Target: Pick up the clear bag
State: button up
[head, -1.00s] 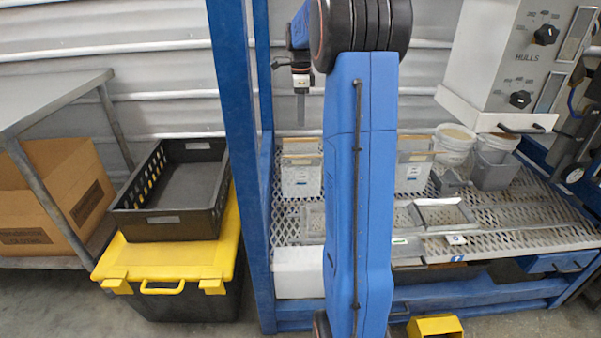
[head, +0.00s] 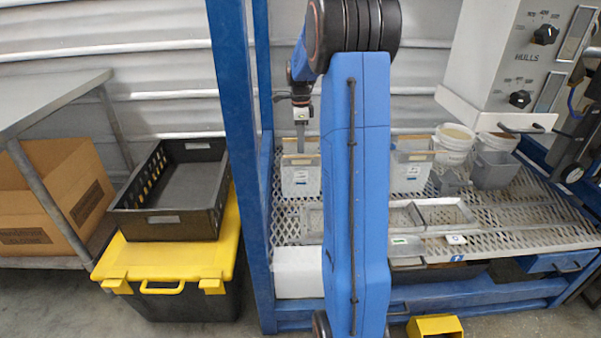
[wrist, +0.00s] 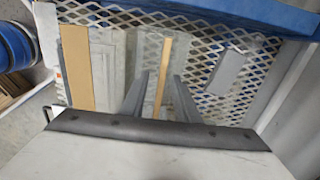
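A clear, greyish bag with a pale label and a tan strip along its top (head: 301,178) stands upright on the mesh shelf, left of my blue arm. A similar clear bag (head: 409,172) stands to the right of the arm. My gripper (head: 300,147) points down at the top of the left bag. In the wrist view my gripper (wrist: 157,76) is open, with its two grey fingers on either side of a thin tan strip (wrist: 161,82). I cannot tell whether the fingers touch it. My wrist housing hides the lower part of that view.
Shallow grey trays (head: 446,213) lie on the mesh shelf (head: 520,210). White buckets (head: 454,145) stand at the back right below the hopper box (head: 515,60). A blue post (head: 234,130) rises close left. A black crate (head: 180,190) sits on a yellow-lidded bin (head: 165,262).

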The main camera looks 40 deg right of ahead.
grip_shut()
